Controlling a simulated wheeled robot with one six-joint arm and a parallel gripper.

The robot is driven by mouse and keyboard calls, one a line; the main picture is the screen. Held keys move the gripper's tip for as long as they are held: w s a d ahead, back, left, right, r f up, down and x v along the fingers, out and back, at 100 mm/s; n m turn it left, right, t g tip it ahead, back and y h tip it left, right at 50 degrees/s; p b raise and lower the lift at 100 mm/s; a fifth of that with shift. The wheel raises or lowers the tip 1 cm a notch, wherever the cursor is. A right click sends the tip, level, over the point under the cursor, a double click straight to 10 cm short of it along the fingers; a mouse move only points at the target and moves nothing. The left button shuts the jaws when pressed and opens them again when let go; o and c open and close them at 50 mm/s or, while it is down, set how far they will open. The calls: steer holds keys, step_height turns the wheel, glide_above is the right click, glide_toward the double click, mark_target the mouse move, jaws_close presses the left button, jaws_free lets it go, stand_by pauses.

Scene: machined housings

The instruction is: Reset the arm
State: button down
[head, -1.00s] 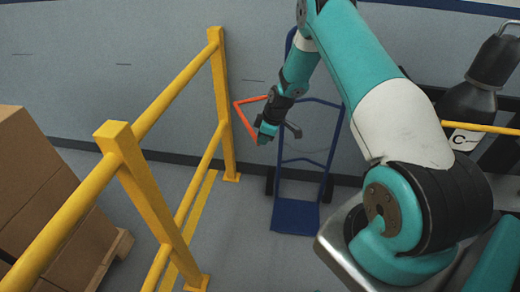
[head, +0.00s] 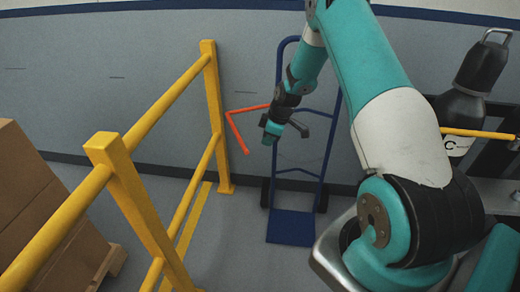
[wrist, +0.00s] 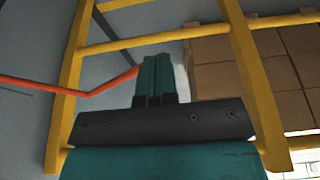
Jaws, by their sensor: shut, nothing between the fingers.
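My teal arm reaches up and forward from the lower right in the head view, bends at the top, and hangs its wrist down in front of the wall. My gripper (head: 269,137) is at its end, in front of a blue hand truck and left of its middle. In the wrist view my gripper (wrist: 154,62) shows two teal fingers side by side, pressed together with nothing between them. An orange bent bar (head: 238,128) shows just left of the wrist in the head view. It also shows in the wrist view (wrist: 50,87); whether it touches my arm, I cannot tell.
A yellow guard rail (head: 122,170) stands on the left, with stacked cartons (head: 40,215) on a pallet behind it. The blue hand truck (head: 290,227) stands against the grey wall. A dark gas cylinder (head: 465,105) stands at right. Floor between rail and hand truck is clear.

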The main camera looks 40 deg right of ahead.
steer(key=v, duration=0.4)
steer(key=a+v, duration=0.1)
steer(key=shift+d+r+b, duration=0.1)
steer(key=shift+r+b, duration=0.3)
steer(key=shift+r, duration=0.1)
